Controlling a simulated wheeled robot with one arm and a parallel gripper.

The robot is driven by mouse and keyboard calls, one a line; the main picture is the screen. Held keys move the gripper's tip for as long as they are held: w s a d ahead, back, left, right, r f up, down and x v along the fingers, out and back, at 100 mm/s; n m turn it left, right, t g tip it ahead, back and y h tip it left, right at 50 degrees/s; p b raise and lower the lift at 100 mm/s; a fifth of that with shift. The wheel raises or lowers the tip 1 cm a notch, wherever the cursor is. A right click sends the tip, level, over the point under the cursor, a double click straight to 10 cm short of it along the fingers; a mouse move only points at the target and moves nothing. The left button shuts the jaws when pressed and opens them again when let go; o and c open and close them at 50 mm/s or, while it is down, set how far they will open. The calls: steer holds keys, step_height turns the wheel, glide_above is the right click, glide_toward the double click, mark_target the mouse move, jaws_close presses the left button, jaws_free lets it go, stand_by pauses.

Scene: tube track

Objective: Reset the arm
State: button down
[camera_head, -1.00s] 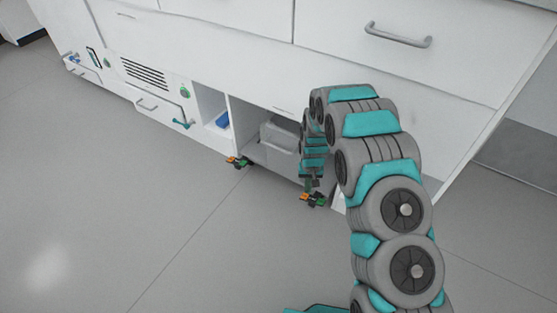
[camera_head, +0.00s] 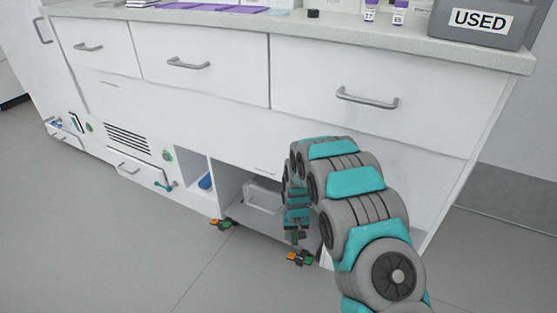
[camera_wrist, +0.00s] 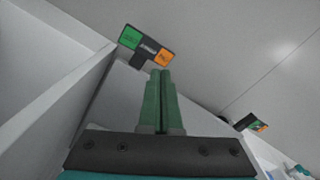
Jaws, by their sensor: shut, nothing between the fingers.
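My arm (camera_head: 345,185) reaches down to the lower part of the white cabinet (camera_head: 190,100). My gripper (camera_head: 296,238) hangs low at the front of an open compartment, close to a green and orange tab (camera_head: 302,258). In the wrist view my gripper's green fingers (camera_wrist: 160,75) are pressed together with nothing between them. The same kind of tab (camera_wrist: 147,46) shows just past the fingertips; I cannot tell whether they touch.
A clear bin (camera_head: 262,196) stands in the open compartment beside my arm, and a blue item (camera_head: 205,182) in the compartment to its left. A second tab (camera_head: 221,223) is further left. The counter (camera_head: 300,28) carries vials and a grey USED box (camera_head: 480,25). The floor (camera_head: 130,265) is clear.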

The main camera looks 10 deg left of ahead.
steer(key=shift+r, duration=0.1)
steer(key=s+d+r+p, duration=0.1)
steer(key=s+d+r, duration=0.35)
steer(key=r, duration=0.45)
steer(key=s+d+r+m, duration=0.1)
steer(key=s+d+r, duration=0.2)
steer(key=s+r, duration=0.35)
steer(key=s+d+r+p, duration=0.1)
steer(key=s+d+r, duration=0.25)
steer(key=r, duration=0.65)
steer(key=s+d+r, duration=0.2)
steer(key=s+r, duration=0.2)
steer(key=s, duration=0.5)
steer(key=s+d+r+g+p, duration=0.1)
steer(key=s+d+r, duration=0.1)
steer(key=s, duration=0.6)
steer(key=s+d+r+m, duration=0.1)
steer(key=s+d+r, duration=0.1)
steer(key=s+r, duration=0.3)
steer(key=s, duration=0.4)
steer(key=shift+s+d+r+g+p, duration=0.2)
steer(key=shift+s+r+g+p, duration=0.1)
steer(key=shift+r+g+p, duration=0.1)
